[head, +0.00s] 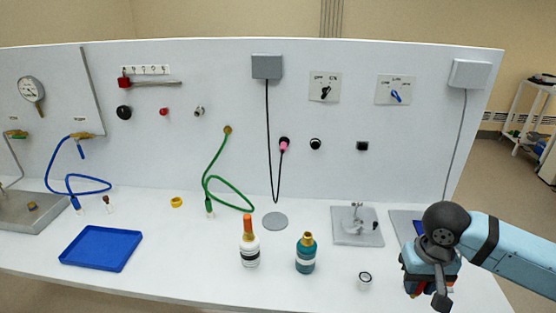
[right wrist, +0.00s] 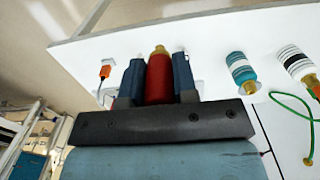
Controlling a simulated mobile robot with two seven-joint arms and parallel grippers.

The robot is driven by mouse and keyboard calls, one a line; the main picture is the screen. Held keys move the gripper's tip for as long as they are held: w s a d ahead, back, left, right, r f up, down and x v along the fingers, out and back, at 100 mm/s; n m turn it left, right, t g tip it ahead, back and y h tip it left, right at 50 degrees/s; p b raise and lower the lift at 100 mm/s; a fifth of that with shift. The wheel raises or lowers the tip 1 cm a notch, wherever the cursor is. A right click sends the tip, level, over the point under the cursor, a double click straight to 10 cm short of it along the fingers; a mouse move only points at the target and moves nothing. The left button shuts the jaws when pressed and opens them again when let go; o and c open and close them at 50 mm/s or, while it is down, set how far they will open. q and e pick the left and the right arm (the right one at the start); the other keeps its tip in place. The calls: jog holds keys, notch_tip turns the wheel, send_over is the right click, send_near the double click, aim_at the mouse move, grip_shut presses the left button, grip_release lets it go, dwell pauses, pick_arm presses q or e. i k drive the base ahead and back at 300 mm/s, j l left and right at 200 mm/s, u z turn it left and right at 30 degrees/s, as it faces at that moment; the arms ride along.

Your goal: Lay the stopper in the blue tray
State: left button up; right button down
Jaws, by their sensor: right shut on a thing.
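An orange stopper (head: 247,222) stands in the neck of a white bottle with a black band (head: 249,256) on the bench. The stopper's orange also shows at the right edge of the right wrist view (right wrist: 315,88). The blue tray (head: 101,248) lies at the left front of the bench and looks empty. My right gripper (head: 433,290) is over the bench's right front, far right of the bottle and tray. In the right wrist view its blue fingers are shut on a red cylinder with a brass-coloured end (right wrist: 159,78). My left gripper is not in view.
A teal bottle (head: 306,256) stands right of the white bottle. A small white cup (head: 364,282) is near the front edge. A grey plate with a fixture (head: 357,237) lies behind it. A green hose (head: 232,205) and a grey disc (head: 275,221) are near the back panel.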

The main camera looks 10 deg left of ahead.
aim_at(104, 258)
jog(key=i+j+u, duration=0.4)
jog(key=j, duration=0.4)
jog(key=i+j+u, duration=0.35)
jog(key=j, duration=0.4)
jog(key=i+j+u, duration=0.4)
jog(key=i+j, duration=0.2)
